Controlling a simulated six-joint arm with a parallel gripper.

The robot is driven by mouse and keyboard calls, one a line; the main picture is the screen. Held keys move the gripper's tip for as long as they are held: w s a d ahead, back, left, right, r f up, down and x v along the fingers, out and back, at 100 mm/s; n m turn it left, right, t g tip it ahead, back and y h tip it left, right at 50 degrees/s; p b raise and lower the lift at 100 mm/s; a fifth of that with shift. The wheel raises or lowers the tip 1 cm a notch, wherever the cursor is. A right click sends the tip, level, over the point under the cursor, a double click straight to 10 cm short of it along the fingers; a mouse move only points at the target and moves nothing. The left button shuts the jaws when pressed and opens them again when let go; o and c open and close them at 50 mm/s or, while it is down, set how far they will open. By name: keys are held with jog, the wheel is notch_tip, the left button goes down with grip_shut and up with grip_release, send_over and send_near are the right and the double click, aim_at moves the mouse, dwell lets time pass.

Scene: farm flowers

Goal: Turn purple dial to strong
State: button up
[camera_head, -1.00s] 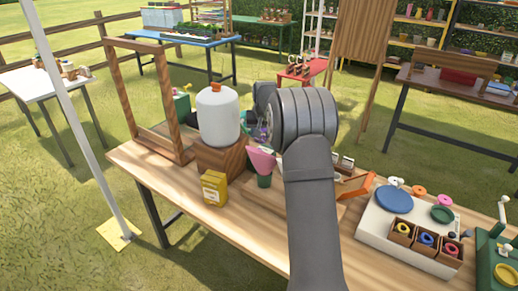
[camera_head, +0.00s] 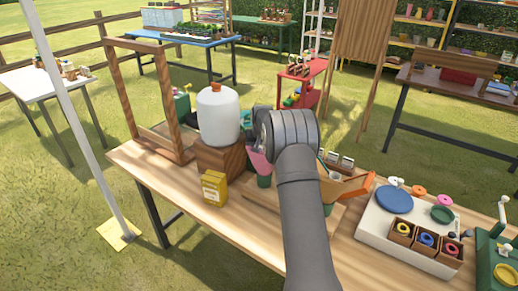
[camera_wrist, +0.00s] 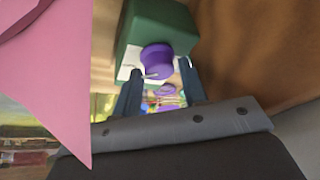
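The purple dial (camera_wrist: 157,58) sits on the face of a green box (camera_wrist: 160,22) in the wrist view, over a white label (camera_wrist: 128,62). A small pale pointer shows on the dial's lower edge; the label's markings are too small to read. My gripper (camera_wrist: 160,70) is open, with one dark finger on each side of the dial's lower part. A gap shows between the fingers and the dial, and I cannot tell how far the tips reach along it. In the head view my arm hides the dial and its box.
A pink cone (camera_wrist: 50,70) stands close on the left of the wrist view, also seen in the head view (camera_head: 260,162). A wooden block (camera_head: 218,160) bears a white tank (camera_head: 217,115). A yellow box (camera_head: 214,188) is in front. An orange-edged wooden tray (camera_head: 345,187) is right of my arm.

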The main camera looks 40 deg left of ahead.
jog(key=c, duration=0.6)
jog(key=n+g, duration=0.1)
jog(key=n, duration=0.2)
jog(key=n+g+y, duration=0.1)
jog(key=n, duration=0.2)
jog(key=shift+w+d+n, duration=0.1)
jog(key=shift+w+n, duration=0.1)
jog(key=shift+n, duration=0.1)
jog(key=n+g, duration=0.1)
jog(key=n, duration=0.1)
jog(key=n+g, duration=0.1)
jog(key=n, duration=0.2)
jog(key=shift+w+g, duration=0.2)
jog(key=shift+g, duration=0.1)
jog(key=n, duration=0.2)
jog(key=n+g, duration=0.1)
jog(key=n, duration=0.2)
jog(key=shift+w+g+h, duration=0.1)
jog(key=shift+g+h, duration=0.2)
jog(key=shift+n, duration=0.5)
